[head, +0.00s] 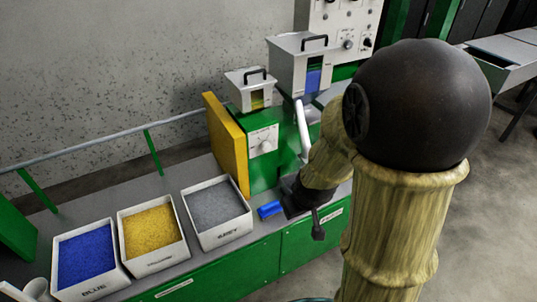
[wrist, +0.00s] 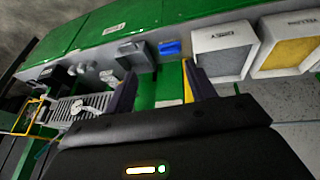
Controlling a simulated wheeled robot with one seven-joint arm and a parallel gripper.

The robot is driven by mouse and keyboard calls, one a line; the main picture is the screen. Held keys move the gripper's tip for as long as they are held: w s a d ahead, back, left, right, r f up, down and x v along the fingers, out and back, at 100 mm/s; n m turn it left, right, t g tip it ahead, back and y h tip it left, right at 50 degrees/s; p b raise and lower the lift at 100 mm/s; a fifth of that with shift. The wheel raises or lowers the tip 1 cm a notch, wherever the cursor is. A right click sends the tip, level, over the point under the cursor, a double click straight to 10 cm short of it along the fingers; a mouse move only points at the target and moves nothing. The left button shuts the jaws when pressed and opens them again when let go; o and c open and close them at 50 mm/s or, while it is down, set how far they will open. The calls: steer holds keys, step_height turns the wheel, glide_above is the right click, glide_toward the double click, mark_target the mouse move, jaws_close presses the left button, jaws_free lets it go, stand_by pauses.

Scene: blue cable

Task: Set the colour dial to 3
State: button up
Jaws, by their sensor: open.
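The colour dial is a small pale knob (head: 264,145) on a white plate with markings, on the front of the green machine. Its setting is too small to read. My gripper (head: 306,212) is low in front of the machine, to the right of and below the dial, apart from it. In the wrist view my gripper (wrist: 160,72) is open, with nothing held between its two dark fingers. The green machine front shows between them, and a white patch there may be the dial plate; the dial itself is not clear in that view.
A yellow panel (head: 226,146) stands left of the dial. A blue block (head: 270,209) lies on the bench near my gripper. Bins of blue (head: 86,256), yellow (head: 151,232) and grey (head: 215,205) granules stand to the left. A white tube (head: 302,128) slopes right of the dial.

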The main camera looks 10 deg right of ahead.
steer(key=w+d+f+n+t+h+b, duration=0.2)
steer(key=w+d+f+n+t, duration=0.25)
steer(key=w+n, duration=0.25)
steer(key=w+d+f+n+t+h+b, duration=0.1)
steer(key=w+d+f+n+t+b, duration=0.15)
steer(key=w+d+f+n, duration=0.3)
steer(key=w+a+n+t+y+b, duration=0.2)
steer(key=w+a+n+t+y, duration=0.2)
steer(key=n, duration=1.7)
steer(key=a+t+y, duration=0.1)
steer(key=a+y, duration=0.2)
steer(key=shift+w+a+n+t+y+b, duration=0.2)
steer(key=shift+a+n+t+y+b, duration=0.15)
steer(key=shift+t+y, duration=0.05)
steer(key=p, duration=0.3)
glide_toward(267, 149)
steer(key=x, duration=0.8)
steer(key=shift+w, duration=0.15)
steer(key=shift+c, duration=0.2)
